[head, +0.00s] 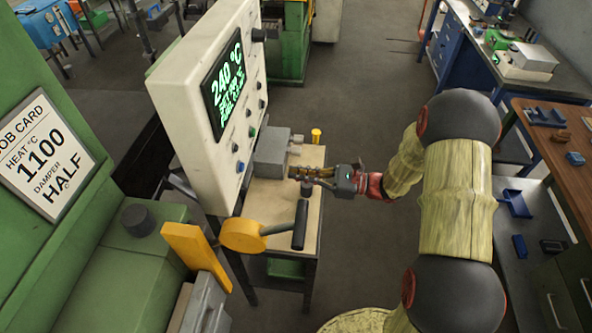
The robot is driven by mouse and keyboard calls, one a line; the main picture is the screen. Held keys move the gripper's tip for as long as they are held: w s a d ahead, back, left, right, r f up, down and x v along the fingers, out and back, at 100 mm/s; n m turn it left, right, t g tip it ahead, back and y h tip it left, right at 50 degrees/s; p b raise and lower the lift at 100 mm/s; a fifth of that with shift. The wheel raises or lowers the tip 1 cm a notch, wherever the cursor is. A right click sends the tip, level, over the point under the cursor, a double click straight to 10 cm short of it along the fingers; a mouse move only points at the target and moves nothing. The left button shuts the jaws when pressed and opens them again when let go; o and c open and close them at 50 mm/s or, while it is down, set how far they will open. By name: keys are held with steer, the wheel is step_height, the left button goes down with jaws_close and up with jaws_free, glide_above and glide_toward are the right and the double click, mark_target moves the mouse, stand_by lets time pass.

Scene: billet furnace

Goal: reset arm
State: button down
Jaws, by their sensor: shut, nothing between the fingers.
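My arm reaches in from the right with my gripper (312,175) at its end. The gripper is shut and empty, pointing left over the small light-topped table (277,210). Its fingertips are close to a grey metal box (271,152) at the table's back; I cannot tell whether they touch it. A white control panel (180,95) stands left of the gripper. Its screen (222,84) reads 240 °C, with smaller lines that are hard to read. Knobs and buttons line the panel beside and below the screen.
A yellow lever (243,236) with a black handle (300,225) stands in front of the gripper. A job card (46,155) on the green machine reads heat 1100 °C, damper half. A yellow knob (316,135) is behind the gripper.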

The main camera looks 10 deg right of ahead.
steer(key=s+d+f+n+g+h+b, duration=0.1)
steer(key=s+f+n+g+h, duration=0.25)
steer(key=s+n, duration=0.4)
steer(key=s+d+f+n+g+h+b, duration=0.1)
steer(key=s+f+n+g+h, duration=0.3)
steer(key=s, duration=0.7)
steer(key=s+d+r+n+t+h+b, duration=0.2)
steer(key=s+d+r+n+h+b, duration=0.2)
steer(key=d+r+n+h, duration=0.3)
step_height(320, 180, up, 7)
steer(key=s+a+n+t+h+b, duration=0.2)
steer(key=n+t+b, duration=0.2)
steer(key=shift+a, duration=0.25)
steer(key=shift+s, duration=0.1)
